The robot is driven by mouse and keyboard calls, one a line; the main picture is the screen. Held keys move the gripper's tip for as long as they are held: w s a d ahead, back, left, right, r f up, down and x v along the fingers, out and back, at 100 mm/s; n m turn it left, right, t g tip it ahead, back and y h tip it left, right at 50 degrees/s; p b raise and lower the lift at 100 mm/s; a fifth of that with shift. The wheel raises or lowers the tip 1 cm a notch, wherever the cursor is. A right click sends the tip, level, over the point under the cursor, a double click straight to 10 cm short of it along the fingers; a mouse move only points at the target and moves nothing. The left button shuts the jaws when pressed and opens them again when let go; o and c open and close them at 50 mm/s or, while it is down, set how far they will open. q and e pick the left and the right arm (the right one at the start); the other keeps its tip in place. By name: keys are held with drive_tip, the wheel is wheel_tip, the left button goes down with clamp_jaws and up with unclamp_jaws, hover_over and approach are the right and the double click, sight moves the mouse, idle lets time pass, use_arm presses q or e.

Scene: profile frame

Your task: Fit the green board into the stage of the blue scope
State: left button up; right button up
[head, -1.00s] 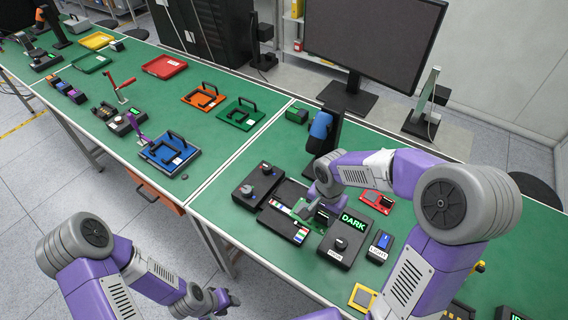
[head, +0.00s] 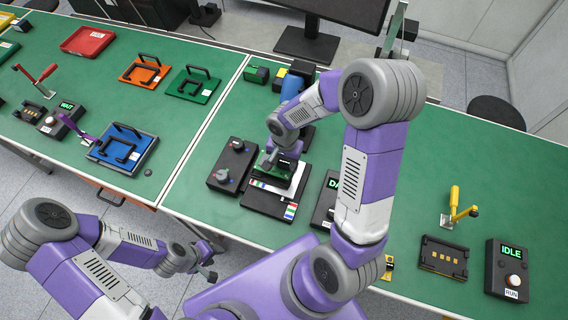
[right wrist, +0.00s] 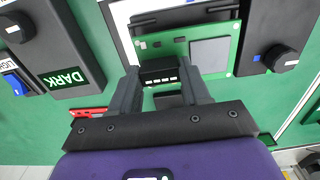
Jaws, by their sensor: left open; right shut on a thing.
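The blue scope (head: 291,86) stands at the back of the right-hand table, partly hidden behind my right arm. Its dark stage base, with a white plate (head: 298,186) and coloured stripes, lies in front of it. My right gripper (head: 272,162) is shut on the green board (right wrist: 208,50), gripping a black block on it. The board is over the white plate; I cannot tell whether it touches. The right wrist view shows the fingers (right wrist: 160,84) around the block and the board's chips facing up. My left gripper (head: 210,264) is open and empty, in front of the table edge.
A black box with knobs (head: 232,165) is left of the stage. The DARK display box (right wrist: 70,45) is on its other side, mostly hidden by my arm in the head view. A red board (right wrist: 88,112) lies nearby. The table's right part holds a yellow-levered fixture (head: 444,257) and an IDLE box (head: 507,270).

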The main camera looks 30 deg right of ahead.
sight(284, 163)
drive_tip(key=shift+f, duration=1.2)
drive_tip(key=shift+f, duration=0.15)
drive_tip(key=o, duration=1.1)
drive_tip(key=shift+w+r, duration=0.1)
drive_tip(key=shift+r, duration=0.45)
wheel_tip(284, 163, up, 11)
drive_tip(key=shift+r+p, duration=0.15)
drive_tip(key=shift+p, duration=0.4)
